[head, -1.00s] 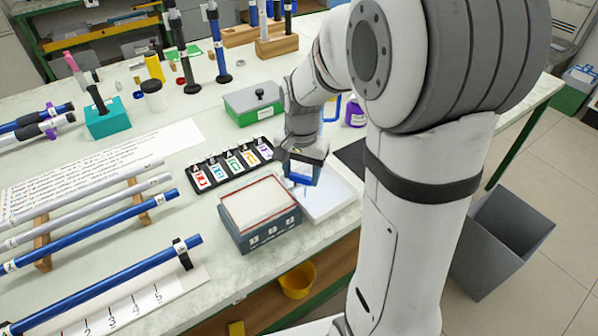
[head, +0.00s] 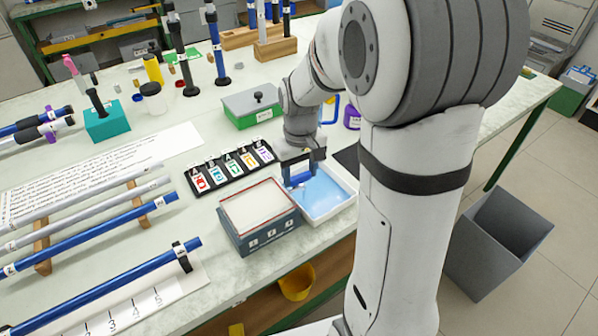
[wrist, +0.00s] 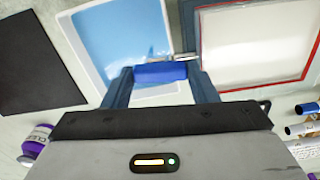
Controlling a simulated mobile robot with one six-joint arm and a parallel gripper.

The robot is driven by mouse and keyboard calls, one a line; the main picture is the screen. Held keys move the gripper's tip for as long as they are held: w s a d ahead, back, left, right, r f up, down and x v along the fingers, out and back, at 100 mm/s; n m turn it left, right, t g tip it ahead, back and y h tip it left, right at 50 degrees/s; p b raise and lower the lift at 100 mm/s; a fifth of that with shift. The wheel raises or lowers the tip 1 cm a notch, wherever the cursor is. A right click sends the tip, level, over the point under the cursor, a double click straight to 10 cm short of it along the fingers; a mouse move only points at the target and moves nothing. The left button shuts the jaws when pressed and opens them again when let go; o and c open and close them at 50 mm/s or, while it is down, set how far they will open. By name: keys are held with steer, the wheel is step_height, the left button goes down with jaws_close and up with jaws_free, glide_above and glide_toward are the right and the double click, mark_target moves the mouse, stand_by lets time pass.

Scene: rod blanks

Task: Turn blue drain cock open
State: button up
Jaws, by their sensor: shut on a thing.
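My gripper (head: 299,180) is in the head view at the right side of the grey box with the red rim (head: 262,238). In the wrist view my gripper (wrist: 158,78) is shut on the blue drain cock (wrist: 160,72), a blue bar between the fingertips. A small metallic stem shows beside it, towards the box (wrist: 290,88). Blue liquid stands in the white tray (head: 333,221) under the cock, also in the wrist view (wrist: 82,15). In the head view the cock is mostly hidden by the fingers.
A black rack of lettered tags (head: 196,193) lies behind the box. A green box with a grey lid (head: 241,121) stands farther back. A black mat (wrist: 32,65) and a purple-labelled bottle (wrist: 36,142) are near the tray. Blue and grey rods (head: 100,273) lie at left.

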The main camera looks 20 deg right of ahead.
mark_target(300, 175)
steer(key=shift+n, duration=0.5)
steer(key=o, duration=1)
step_height(300, 175, up, 8)
steer(key=p, duration=0.6)
steer(key=shift+w+d, duration=0.1)
